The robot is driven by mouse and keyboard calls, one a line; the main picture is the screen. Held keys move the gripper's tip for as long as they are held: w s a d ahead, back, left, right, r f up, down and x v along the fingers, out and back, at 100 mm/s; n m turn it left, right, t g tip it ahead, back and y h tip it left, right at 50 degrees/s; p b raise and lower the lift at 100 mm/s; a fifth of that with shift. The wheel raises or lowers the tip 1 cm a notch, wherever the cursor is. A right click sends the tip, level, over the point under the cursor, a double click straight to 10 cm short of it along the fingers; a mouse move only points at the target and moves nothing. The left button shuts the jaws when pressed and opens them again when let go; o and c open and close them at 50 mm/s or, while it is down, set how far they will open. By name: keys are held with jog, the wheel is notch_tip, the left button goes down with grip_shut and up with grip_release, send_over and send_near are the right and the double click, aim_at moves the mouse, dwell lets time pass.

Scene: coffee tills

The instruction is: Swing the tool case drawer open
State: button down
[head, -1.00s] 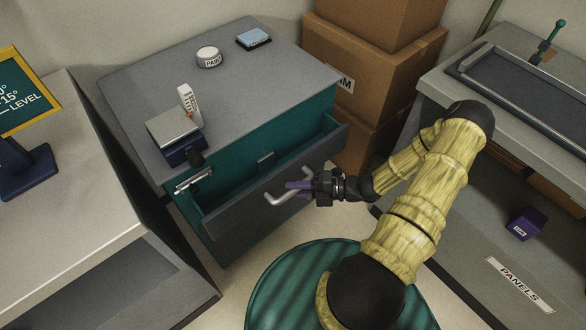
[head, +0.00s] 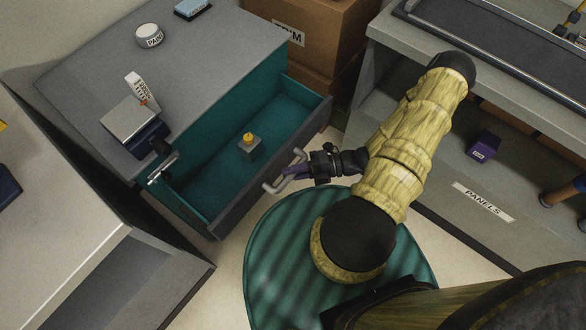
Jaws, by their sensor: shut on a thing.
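The tool case (head: 205,75) is a grey-topped teal cabinet at the left of the head view. Its drawer (head: 300,112) is pulled well out, and its teal inside shows. A small grey block with a yellow top (head: 250,145) stands on the drawer floor. The drawer's grey bar handle (head: 270,187) is on the front panel. The fingertips are partly hidden against the handle.
On the case top are a scale-like device (head: 133,120), a white round tin (head: 149,36) and a blue-topped block (head: 192,8). Cardboard boxes (head: 310,35) stand behind. A grey bench (head: 60,240) is at left, and shelving (head: 450,205) labelled PANELS is at right.

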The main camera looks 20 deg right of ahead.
jog(key=shift+f, duration=0.1)
jog(key=c, duration=1.3)
grip_release()
jog(key=v, duration=1.7)
jog(key=shift+d, duration=0.2)
